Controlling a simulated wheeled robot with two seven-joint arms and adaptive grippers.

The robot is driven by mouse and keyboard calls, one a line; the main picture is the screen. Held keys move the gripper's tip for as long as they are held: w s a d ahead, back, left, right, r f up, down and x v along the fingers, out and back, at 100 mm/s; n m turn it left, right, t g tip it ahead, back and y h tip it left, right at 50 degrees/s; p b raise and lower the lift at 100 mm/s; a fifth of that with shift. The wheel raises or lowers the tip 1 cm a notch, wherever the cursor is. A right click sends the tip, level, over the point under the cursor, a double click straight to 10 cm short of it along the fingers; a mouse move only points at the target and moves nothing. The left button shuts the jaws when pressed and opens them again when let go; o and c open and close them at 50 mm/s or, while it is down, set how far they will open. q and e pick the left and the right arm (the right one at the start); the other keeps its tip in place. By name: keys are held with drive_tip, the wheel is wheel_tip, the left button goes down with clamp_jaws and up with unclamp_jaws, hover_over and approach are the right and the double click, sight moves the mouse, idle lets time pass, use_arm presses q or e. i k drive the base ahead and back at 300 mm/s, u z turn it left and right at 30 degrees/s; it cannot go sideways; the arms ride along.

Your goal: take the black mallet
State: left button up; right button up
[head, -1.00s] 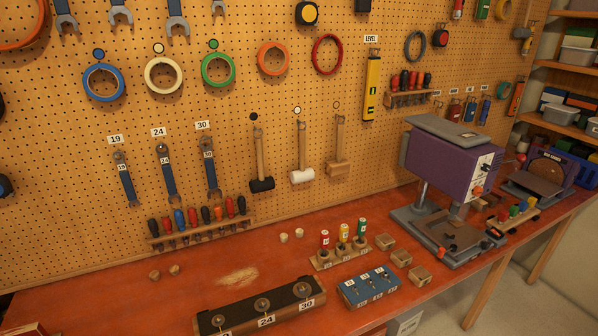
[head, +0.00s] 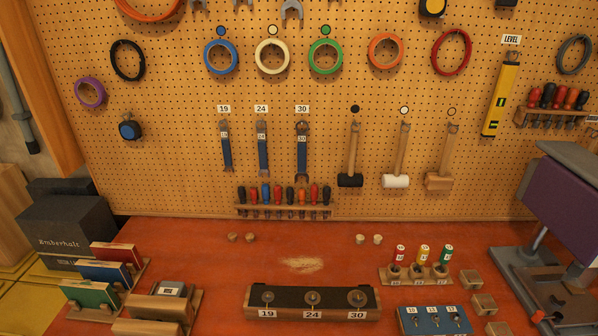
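The black mallet (head: 350,180) hangs head-down on the pegboard under a black dot, its wooden handle upright and its black head at the bottom. To its right hang a white-headed mallet (head: 396,181) and a wooden-headed mallet (head: 439,182), each under a pale dot. Nothing covers the black mallet. Neither of my grippers shows in the head view.
The red bench (head: 220,275) runs below the pegboard. A rack of screwdrivers (head: 284,211) hangs left of the mallets. A dark-topped block with three numbered places (head: 285,297) stands in front. A purple machine (head: 563,205) is at the right. Small round pieces (head: 368,239) lie below the mallets.

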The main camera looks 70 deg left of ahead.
sight(350, 179)
drive_tip(key=u, duration=1.95)
